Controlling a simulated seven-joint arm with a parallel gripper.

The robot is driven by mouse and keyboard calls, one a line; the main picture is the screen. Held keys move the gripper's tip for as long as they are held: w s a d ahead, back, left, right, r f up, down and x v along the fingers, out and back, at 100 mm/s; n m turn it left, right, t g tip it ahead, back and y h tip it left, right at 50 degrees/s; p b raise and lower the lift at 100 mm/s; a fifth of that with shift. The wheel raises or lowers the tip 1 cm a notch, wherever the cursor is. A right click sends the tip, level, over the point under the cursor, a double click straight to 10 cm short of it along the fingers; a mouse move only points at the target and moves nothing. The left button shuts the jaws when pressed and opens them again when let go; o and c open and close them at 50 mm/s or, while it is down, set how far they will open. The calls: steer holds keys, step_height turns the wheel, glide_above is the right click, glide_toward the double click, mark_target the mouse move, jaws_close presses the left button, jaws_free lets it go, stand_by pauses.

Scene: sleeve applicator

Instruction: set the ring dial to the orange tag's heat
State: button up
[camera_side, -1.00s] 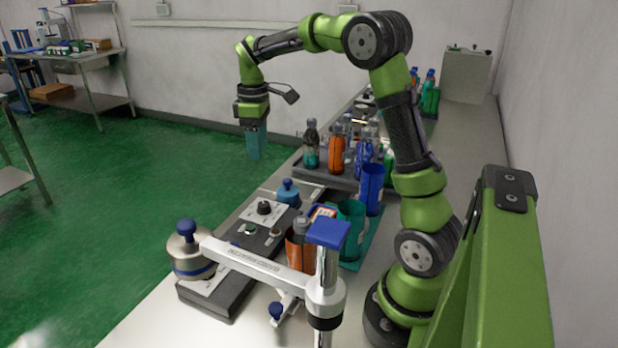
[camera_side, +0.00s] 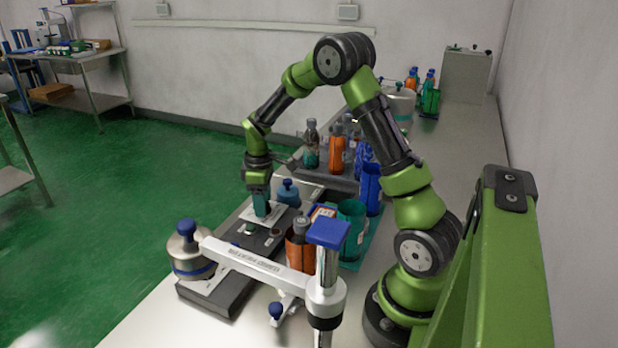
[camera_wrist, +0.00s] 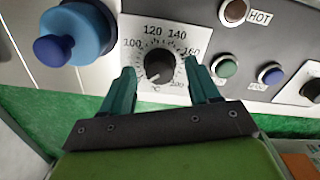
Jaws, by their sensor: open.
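The ring dial is a black knob (camera_wrist: 159,64) on a white plate with a printed scale; 100, 120, 140, 160 and 200 show around it, the 160 partly covered. A small pale mark shows at the knob's lower edge, but I cannot tell the exact setting. My gripper (camera_wrist: 160,75) is open, its teal fingers on either side of the knob, with gaps visible. In the side view my gripper (camera_side: 262,212) points down at the panel and hides the knob. An orange-and-white patch (camera_wrist: 301,163) shows at the wrist view's lower right; I cannot read it or confirm it is the tag.
A blue knob (camera_wrist: 54,50) stands left of the dial. A brown HOT light (camera_wrist: 235,11), green button (camera_wrist: 227,67) and blue button (camera_wrist: 270,73) sit to its right. A white press arm (camera_side: 255,262), steel pot (camera_side: 190,258) and orange bottle (camera_side: 300,245) stand nearby.

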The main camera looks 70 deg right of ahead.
steer(key=shift+f, duration=0.15)
steer(key=shift+c, duration=0.2)
steer(key=c, duration=1)
